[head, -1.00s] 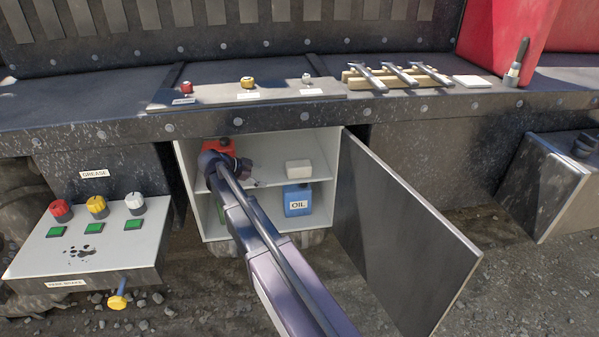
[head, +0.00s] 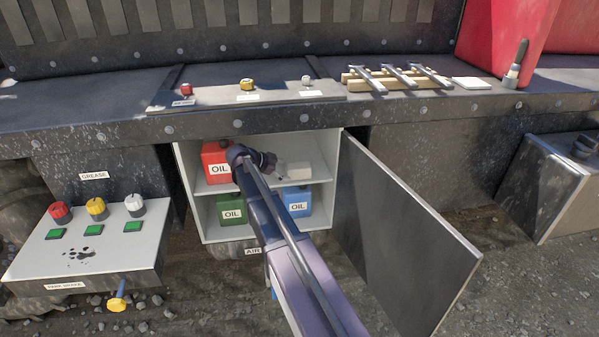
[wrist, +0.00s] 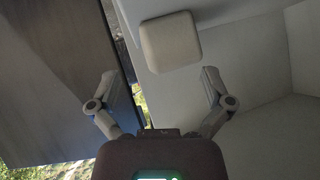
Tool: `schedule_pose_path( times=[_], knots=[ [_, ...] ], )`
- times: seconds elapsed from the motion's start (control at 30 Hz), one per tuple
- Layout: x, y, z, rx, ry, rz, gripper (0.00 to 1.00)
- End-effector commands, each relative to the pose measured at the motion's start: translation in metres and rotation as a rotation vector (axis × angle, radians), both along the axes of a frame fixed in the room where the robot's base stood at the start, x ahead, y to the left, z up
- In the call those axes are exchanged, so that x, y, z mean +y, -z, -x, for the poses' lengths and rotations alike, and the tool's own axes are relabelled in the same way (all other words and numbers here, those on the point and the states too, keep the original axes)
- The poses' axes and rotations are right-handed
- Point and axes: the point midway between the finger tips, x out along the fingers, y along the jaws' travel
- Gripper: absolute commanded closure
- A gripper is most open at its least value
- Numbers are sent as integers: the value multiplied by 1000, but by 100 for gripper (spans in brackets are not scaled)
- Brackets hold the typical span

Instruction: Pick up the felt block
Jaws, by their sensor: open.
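The felt block, a cream block with rounded edges (head: 297,172), sits on the upper shelf of the open cabinet, right of the red oil can. In the wrist view the block (wrist: 170,41) lies just beyond my fingertips, roughly between them and slightly toward the right one. My gripper (wrist: 159,78) is open and empty, with its fingers spread wide. In the head view my gripper (head: 280,170) is inside the cabinet at the block's left side. The wrist view shows a small gap between fingertips and block.
The white cabinet (head: 338,150) has its dark door (head: 400,235) swung open to the right. A red oil can (head: 217,165) stands on the upper shelf. A green can (head: 229,211) and a blue can (head: 298,201) stand below. A ledge (head: 420,108) overhangs the cabinet.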

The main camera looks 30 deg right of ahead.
Motion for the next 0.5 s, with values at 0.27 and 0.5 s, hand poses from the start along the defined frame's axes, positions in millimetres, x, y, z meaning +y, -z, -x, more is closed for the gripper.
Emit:
schedule_pose_path(
  times=[0.27, 0.5],
  knots=[
    [-4, 0, 0, -1, -1, 0, 0],
    [-7, 0, -1, 0, 0, 0, 0]
  ],
)
